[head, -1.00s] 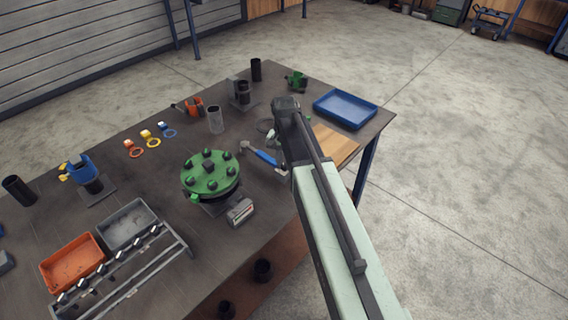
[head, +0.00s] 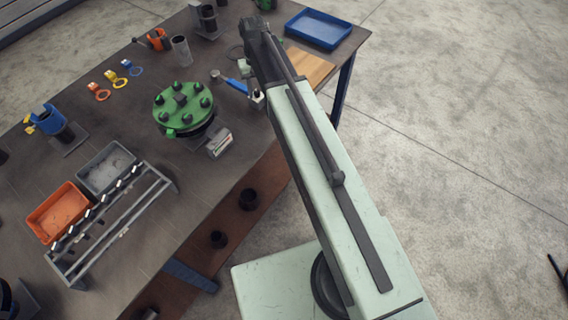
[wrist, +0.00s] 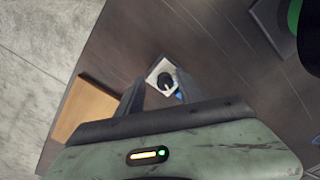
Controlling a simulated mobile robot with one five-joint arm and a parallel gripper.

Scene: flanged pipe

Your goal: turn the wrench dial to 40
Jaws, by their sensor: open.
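The wrench (head: 236,86) lies on the table with a blue handle, its grey head end to the left. No number on the dial can be read. My gripper (wrist: 163,87) is open, with its dark fingers on either side of the dial in the wrist view. I cannot tell whether they touch it.
A green flange (head: 183,103) with several bolts stands left of the wrench, with a small gauge box (head: 219,143) in front of it. A wooden board (head: 306,68) and a blue tray (head: 319,29) lie to the right. A bolt rack (head: 112,225) and bins are at front left.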

